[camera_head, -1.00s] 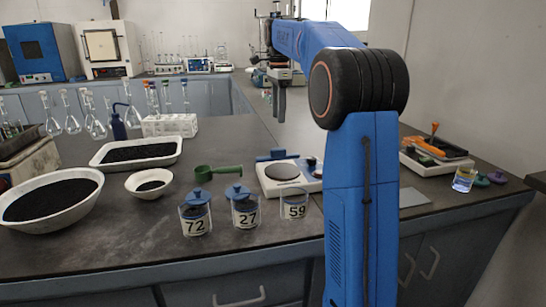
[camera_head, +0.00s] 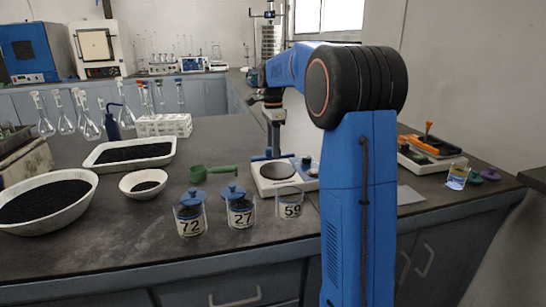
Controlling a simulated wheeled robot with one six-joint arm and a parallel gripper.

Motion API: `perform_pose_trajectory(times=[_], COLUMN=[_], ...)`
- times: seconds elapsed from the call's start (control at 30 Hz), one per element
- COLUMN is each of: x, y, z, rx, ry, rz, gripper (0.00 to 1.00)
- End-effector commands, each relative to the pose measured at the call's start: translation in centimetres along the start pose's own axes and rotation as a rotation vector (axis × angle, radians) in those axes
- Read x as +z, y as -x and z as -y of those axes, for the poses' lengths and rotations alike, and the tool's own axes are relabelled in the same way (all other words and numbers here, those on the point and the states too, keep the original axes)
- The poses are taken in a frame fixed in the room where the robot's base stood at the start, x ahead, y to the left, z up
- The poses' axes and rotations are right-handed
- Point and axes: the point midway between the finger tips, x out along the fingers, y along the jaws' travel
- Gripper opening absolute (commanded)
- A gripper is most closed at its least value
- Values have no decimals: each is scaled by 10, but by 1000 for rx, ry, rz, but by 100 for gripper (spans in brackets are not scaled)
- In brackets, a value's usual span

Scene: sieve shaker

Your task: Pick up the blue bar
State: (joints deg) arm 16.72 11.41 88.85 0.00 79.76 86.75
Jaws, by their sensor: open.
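The blue bar (camera_head: 258,157) lies along the back edge of a white scale (camera_head: 262,187) with a round dark pan. My gripper (camera_head: 273,149) points down at the bar, its fingers in front of or around the bar's middle. The fingers hide that middle part, and the bar's ends show on both sides. My gripper is open. Whether the fingers touch the bar cannot be told from this view.
Jars 72 (camera_head: 190,220), 27 (camera_head: 241,213) and 59 (camera_head: 289,207) stand in front of the scale. A green scoop (camera_head: 212,171) lies left of it. A white bowl (camera_head: 142,191) and a tray (camera_head: 101,164) of dark grains stand further left. A small beaker (camera_head: 457,178) is at right.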

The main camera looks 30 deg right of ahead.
Motion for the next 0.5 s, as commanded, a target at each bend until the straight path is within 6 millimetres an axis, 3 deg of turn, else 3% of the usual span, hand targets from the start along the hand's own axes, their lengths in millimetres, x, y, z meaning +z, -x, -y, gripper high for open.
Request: perform_pose_trajectory(times=[0.2,0.43,0.47,0.5], x=[0,0,0,0], y=[-20,-21,-21,-21], z=[0,0,0,0], rx=[0,-1,-1,-1], ry=[0,0,0,0], rz=[0,0,0,0], gripper=[42,42,40,30])
